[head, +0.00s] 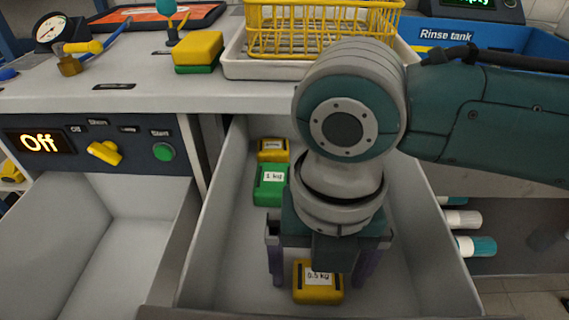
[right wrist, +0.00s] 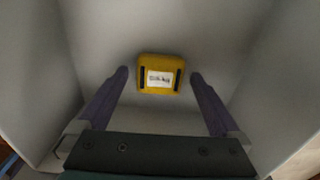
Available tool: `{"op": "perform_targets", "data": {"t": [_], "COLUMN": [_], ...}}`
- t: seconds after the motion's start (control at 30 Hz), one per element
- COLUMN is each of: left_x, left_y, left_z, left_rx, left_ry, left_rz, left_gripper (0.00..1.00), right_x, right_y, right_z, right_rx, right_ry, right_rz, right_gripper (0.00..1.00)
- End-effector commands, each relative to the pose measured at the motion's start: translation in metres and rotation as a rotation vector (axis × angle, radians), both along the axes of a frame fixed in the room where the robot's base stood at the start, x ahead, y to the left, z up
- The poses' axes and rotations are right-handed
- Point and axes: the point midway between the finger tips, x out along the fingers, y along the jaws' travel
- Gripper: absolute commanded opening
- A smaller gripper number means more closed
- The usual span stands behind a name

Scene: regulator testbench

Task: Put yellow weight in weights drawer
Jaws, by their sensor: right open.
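A yellow weight (head: 318,284) labelled 0.5 kg lies on the floor of the open weights drawer (head: 210,265), near its front. It also shows in the right wrist view (right wrist: 160,74), lying between and beyond the fingertips. My right gripper (head: 319,274) is over the drawer, pointing down, open and empty, with one finger on each side of the weight. In the right wrist view the gripper (right wrist: 160,78) shows gaps between both fingers and the weight. Part of the weight is hidden by the gripper in the head view. My left gripper is not in view.
A green 1 kg weight (head: 271,185) and another yellow weight (head: 273,150) sit farther back in the drawer. An empty drawer (head: 75,250) is open at left. A yellow and green sponge (head: 198,52) and yellow basket (head: 318,29) stand on the bench.

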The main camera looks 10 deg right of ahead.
Motion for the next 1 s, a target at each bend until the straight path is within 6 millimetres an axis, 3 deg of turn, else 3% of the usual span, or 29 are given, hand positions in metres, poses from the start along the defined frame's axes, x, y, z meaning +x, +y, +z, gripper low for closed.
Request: {"op": "perform_targets", "data": {"t": [0.17, 0.4, 0.6, 0.73, 1.0], "left_x": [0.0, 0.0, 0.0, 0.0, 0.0], "left_y": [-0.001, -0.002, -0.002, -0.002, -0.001], "left_z": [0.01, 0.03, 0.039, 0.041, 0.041], "left_rx": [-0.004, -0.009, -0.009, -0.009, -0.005], "left_ry": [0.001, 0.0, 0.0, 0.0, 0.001], "left_rz": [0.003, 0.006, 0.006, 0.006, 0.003], "left_gripper": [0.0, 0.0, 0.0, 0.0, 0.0], "right_x": [0.001, 0.001, 0.001, 0.0, 0.0], "right_y": [0.0, 0.0, 0.001, 0.0, 0.0], "right_z": [0.021, 0.077, 0.111, 0.121, 0.123], "right_rx": [0.003, 0.002, 0.002, 0.001, 0.001], "right_ry": [-0.002, -0.005, -0.002, 0.0, 0.001], "right_rz": [0.0, 0.001, 0.0, -0.001, -0.001], "right_gripper": [1.0, 1.0, 1.0, 1.0, 1.0]}}
